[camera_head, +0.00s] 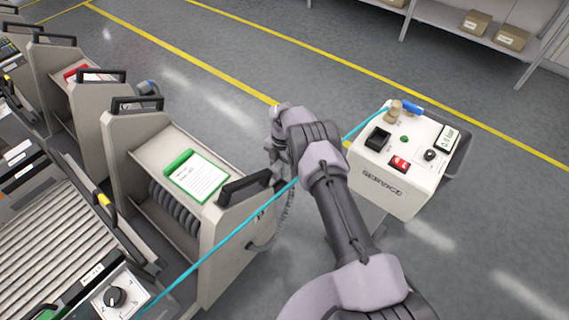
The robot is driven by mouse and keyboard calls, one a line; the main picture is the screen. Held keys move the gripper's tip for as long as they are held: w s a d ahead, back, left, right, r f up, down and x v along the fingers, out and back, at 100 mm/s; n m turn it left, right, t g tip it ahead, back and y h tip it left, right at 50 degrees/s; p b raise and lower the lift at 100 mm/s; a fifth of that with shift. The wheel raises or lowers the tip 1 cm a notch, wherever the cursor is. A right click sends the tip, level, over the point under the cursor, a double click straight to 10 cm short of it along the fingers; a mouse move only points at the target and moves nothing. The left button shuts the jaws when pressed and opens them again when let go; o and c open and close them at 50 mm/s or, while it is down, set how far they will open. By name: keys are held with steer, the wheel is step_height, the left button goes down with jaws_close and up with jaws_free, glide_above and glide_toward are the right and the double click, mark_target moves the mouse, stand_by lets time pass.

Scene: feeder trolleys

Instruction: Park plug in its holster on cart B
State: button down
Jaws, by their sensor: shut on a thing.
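My gripper (274,165) points down at the right side of the nearest cart, partly hidden by my wrist. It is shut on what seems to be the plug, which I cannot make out. A grey coiled cord (286,205) hangs below it and runs toward the side of the nearest cart (225,245). This cart has a green-framed card (196,175) on its sloped top and black handles. Another cart (85,122) with a red-framed card stands behind it to the left. I cannot read which is cart B, and no holster shows clearly.
A white control box (385,188) with a black socket, buttons and a knob stands to the right. Rollers (45,240) lie at left; shelves stand behind. Floor beyond the carts is clear.

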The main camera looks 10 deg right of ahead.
step_height(320, 180, down, 4)
steer(key=shift+f+b, duration=0.15)
steer(key=shift+b, duration=0.95)
steer(key=shift+f, duration=0.95)
steer(key=shift+f, duration=1.2)
steer(key=c, duration=0.8)
jaws_free()
steer(key=shift+o, duration=0.2)
